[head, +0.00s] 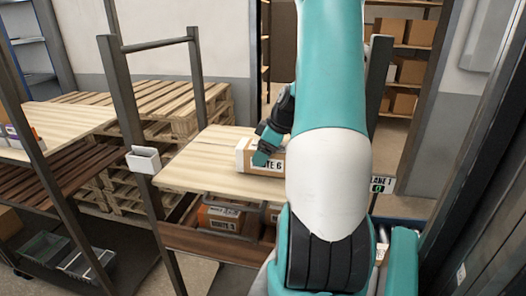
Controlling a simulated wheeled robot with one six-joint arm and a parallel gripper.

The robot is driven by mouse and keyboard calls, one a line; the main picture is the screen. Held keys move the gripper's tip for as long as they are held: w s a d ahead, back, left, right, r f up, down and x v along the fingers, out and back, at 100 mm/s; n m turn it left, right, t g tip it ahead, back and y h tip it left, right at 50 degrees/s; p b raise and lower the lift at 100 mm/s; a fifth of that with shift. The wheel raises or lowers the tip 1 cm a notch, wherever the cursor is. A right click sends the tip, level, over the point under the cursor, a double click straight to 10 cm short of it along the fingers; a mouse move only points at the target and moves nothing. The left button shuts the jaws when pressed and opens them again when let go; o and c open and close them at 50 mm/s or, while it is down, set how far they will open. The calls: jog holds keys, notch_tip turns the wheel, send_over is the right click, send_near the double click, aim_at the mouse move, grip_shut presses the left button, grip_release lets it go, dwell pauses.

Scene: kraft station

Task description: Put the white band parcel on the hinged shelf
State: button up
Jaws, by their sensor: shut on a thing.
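A cardboard parcel (242,158) with a pale band and a label ending in "TE 6" is at the light wooden shelf board (195,170) in the middle of the head view. The board looks like the hinged shelf, but no hinge shows. My gripper (262,156) is shut on the parcel from above. The parcel seems to be on or just over the board; I cannot tell if it touches. My arm hides the parcel's right part and the board's right end.
Below the board, a brown wooden tray (185,240) holds an orange-brown box (220,219) and others. Dark posts (125,90) flank the board. Another wooden table (60,130) stands left, pallets (165,98) behind. A small sign (381,185) is right of my arm.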

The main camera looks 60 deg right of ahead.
jog(key=shift+f, duration=0.2)
jog(key=shift+f, duration=0.2)
jog(key=o, duration=1.1)
jog(key=shift+r, duration=0.3)
jog(key=p+v, duration=0.7)
jog(key=v, duration=0.5)
jog(key=shift+f, duration=0.1)
